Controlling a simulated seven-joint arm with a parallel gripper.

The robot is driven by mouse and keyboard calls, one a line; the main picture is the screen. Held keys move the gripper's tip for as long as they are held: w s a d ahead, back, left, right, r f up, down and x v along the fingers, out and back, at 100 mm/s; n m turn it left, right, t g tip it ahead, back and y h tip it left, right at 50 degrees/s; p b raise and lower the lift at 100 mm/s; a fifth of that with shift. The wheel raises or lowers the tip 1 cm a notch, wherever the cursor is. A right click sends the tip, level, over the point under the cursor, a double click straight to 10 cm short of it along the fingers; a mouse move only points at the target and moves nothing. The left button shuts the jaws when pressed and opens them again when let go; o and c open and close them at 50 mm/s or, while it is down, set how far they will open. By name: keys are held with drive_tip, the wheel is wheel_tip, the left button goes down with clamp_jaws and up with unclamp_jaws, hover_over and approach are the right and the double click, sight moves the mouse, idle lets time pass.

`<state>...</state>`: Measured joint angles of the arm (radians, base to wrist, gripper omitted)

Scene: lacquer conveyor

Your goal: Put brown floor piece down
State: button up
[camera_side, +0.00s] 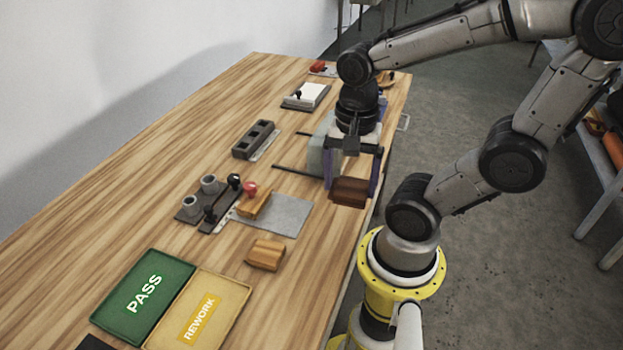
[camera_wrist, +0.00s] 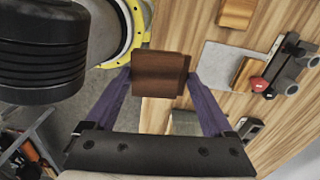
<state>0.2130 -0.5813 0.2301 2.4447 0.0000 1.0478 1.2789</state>
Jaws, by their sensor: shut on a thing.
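A dark brown floor piece (camera_side: 350,191) is held between the purple fingers of my gripper (camera_side: 353,184), above the right edge of the table. In the wrist view the brown piece (camera_wrist: 159,73) sits between the two fingertips (camera_wrist: 160,80), with my yellow base ring and the table edge behind it. My gripper is shut on it. The table (camera_side: 110,205) has a light wood top.
A lighter wood piece (camera_side: 266,254) lies on bare table; another (camera_side: 255,204) lies on a grey mat (camera_side: 285,217) by a clamp fixture (camera_side: 212,200). A green PASS tray (camera_side: 144,295) and yellow REWORK tray (camera_side: 200,311) lie in front. A grey slotted block (camera_side: 254,139) stands farther back.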

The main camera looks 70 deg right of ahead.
drive_tip(key=w+d+r, duration=0.2)
drive_tip(key=w+d, duration=0.1)
drive_tip(key=w, duration=0.4)
hover_over(269, 176)
drive_tip(key=shift+m, duration=0.4)
drive_tip(key=f, duration=1.1)
drive_tip(key=shift+s+f, duration=0.3)
drive_tip(key=shift+s, duration=0.05)
drive_tip(key=shift+w+f, duration=0.2)
drive_tip(key=shift+f, duration=0.1)
drive_tip(key=shift+w+d+f, duration=0.1)
drive_tip(key=shift+w+f, duration=0.1)
drive_tip(key=shift+f, duration=1.5)
drive_tip(key=shift+f, duration=0.15)
drive_tip(key=o, duration=1.1)
